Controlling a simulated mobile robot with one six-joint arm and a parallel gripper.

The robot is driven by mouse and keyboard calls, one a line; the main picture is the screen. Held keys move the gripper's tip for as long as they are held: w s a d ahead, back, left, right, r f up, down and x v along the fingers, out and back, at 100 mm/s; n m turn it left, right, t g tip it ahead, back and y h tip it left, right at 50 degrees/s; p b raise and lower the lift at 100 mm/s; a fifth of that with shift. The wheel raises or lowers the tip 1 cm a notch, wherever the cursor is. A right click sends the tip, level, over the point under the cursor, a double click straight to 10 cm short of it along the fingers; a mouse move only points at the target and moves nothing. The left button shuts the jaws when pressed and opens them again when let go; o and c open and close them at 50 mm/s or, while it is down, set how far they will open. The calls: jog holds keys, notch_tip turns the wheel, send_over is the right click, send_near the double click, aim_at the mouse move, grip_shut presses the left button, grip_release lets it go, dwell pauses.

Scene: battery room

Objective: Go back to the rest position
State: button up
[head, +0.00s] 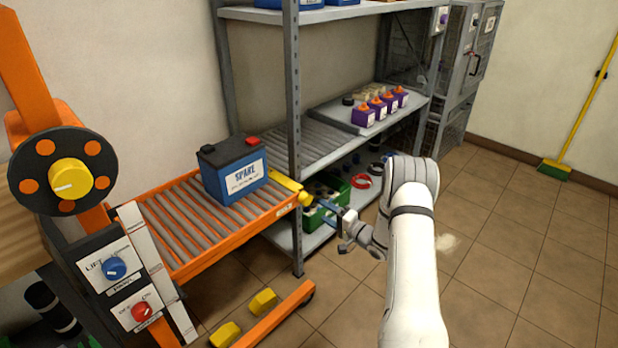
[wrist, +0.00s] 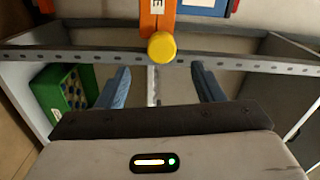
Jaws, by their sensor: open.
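My gripper (head: 334,213) is open in front of the shelf rack, just right of the orange roller cart. In the wrist view its two blue fingers (wrist: 160,75) stand apart with nothing held between them. A yellow round knob (wrist: 161,47) shows just beyond the fingertips, apart from them as far as I can tell. In the head view the knob (head: 305,198) is at the cart's right end. My white arm reaches up from the lower right.
A blue battery marked SPARE (head: 234,170) stands on the roller cart (head: 185,262). Tiled floor (head: 510,230) is free at right; a broom (head: 555,168) leans there.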

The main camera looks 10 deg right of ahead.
jog(key=s+d+r+n+g+h+p, duration=0.1)
jog(key=s+r+h+p, duration=0.2)
jog(key=r, duration=0.7)
jog(key=s+r+n+g+h+p, duration=0.1)
jog(key=r+h+p, duration=0.25)
jog(key=r, duration=0.55)
jog(key=s+d+r+n+g+h+p, duration=0.1)
jog(key=s+r+n+h+p, duration=0.2)
jog(key=r, duration=0.7)
jog(key=s+a+r+n+g+p, duration=0.1)
jog(key=s+a+r+g+p, duration=0.1)
jog(key=s, duration=0.9)
jog(key=s+a+r+n+g+p, duration=0.1)
jog(key=s+a+r+g+p, duration=0.2)
jog(key=s+r, duration=0.4)
jog(key=s+a+r+n+g+h+p, duration=0.1)
jog(key=s+a+r+n+g+p, duration=0.1)
jog(key=s, duration=1.4)
notch_tip(320, 180, up, 3)
jog(key=shift+s+a+f+g+p, duration=0.2)
jog(key=shift+s+a+g+p, duration=0.15)
jog(key=shift+a+g+p, duration=0.55)
